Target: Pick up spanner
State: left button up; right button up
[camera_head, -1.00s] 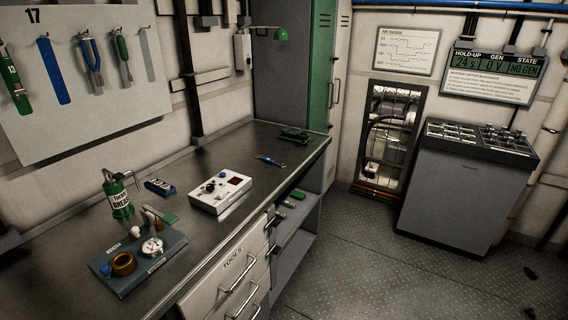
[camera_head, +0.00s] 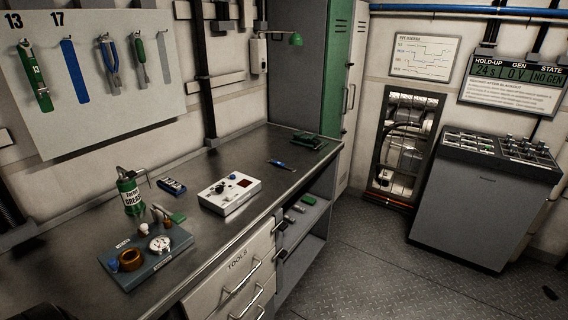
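A green spanner-like tool (camera_head: 35,76) hangs on the white wall board at the upper left, under the number 13. Beside it, under 17, is a flat blue shape (camera_head: 75,72) that looks like a painted tool outline. A small slim blue tool (camera_head: 282,165) lies on the far part of the workbench; it may be a spanner, but it is too small to tell. Neither of my grippers is in view.
Pliers (camera_head: 111,65) hang on the board. A grey console (camera_head: 480,205) stands right; floor between is clear.

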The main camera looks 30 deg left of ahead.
aim_at(282, 164)
jog(key=i, duration=0.9)
jog(key=u, duration=1.65)
